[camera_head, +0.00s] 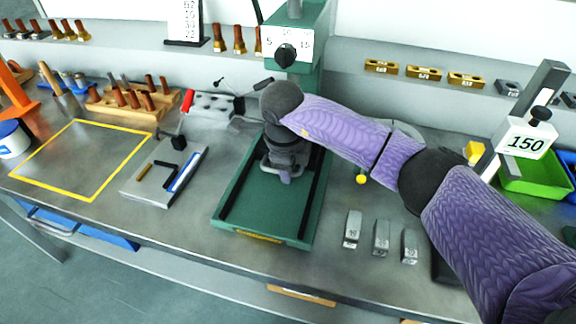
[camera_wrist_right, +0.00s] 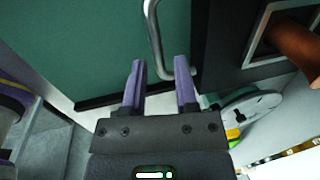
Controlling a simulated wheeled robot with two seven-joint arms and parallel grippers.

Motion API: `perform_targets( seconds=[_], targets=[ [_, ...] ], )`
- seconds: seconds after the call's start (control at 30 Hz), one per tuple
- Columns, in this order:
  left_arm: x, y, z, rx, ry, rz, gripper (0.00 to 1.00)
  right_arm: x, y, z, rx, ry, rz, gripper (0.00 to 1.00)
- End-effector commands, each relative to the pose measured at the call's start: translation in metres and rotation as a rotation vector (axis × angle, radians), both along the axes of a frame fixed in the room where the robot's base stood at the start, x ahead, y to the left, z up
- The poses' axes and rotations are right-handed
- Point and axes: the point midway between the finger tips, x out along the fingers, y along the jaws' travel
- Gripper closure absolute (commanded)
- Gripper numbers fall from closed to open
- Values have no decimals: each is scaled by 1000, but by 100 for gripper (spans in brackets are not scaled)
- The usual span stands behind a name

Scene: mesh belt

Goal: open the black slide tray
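My right gripper (camera_head: 285,177) points down over the green bed (camera_head: 265,218) of the green machine, which has black rails along its sides. A dark panel (camera_wrist_right: 222,50) stands right of the handle. I cannot tell for sure which part is the black slide tray. My left gripper is out of view.
Left of the green bed lie a grey plate (camera_head: 146,190) with small tools and a yellow outlined square (camera_head: 82,122). Several metal blocks (camera_head: 381,238) stand to its right. A wooden peg rack (camera_head: 110,107) and a green bin (camera_head: 535,172) are farther out.

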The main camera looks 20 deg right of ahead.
Motion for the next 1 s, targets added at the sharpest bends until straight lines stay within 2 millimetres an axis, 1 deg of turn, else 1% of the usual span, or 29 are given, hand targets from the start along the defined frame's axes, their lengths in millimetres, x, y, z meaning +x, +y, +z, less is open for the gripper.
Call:
perform_targets(
  seconds=[0.03, 0.13, 0.17, 1.0],
  targets=[
    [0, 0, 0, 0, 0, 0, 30, 0, 0, 0, 0, 0, 0, 76],
    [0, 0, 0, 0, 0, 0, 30, 0, 0, 0, 0, 0, 0, 97],
    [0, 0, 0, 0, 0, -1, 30, 0, 0, 0, 0, 0, 0, 100],
    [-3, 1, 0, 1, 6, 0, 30, 0, 0, 0, 1, -1, 0, 100]
  ],
)
